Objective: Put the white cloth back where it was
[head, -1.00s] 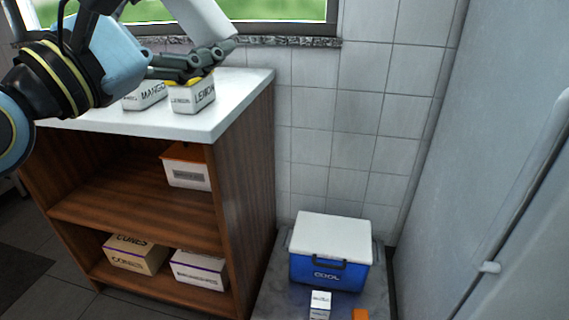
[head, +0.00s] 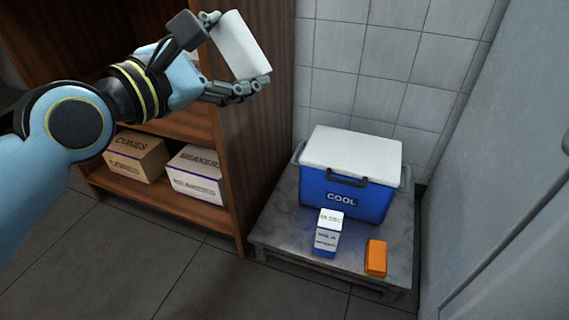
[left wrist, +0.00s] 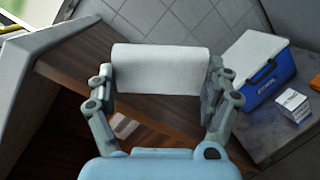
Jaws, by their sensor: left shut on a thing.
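The white cloth (head: 241,45) looks like a smooth, rolled or folded white piece. My left gripper (head: 236,54) is shut on it, with one finger at each end, and holds it in the air in front of the wooden shelf unit's right side. In the left wrist view the cloth (left wrist: 160,70) lies across between the two fingers (left wrist: 160,84), clear of the surfaces below. My right gripper is in neither current view.
A blue cooler (head: 345,193) with a white lid stands on a grey low platform (head: 283,232). A small white-and-blue carton (head: 327,238) and an orange block (head: 376,258) are in front of it.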

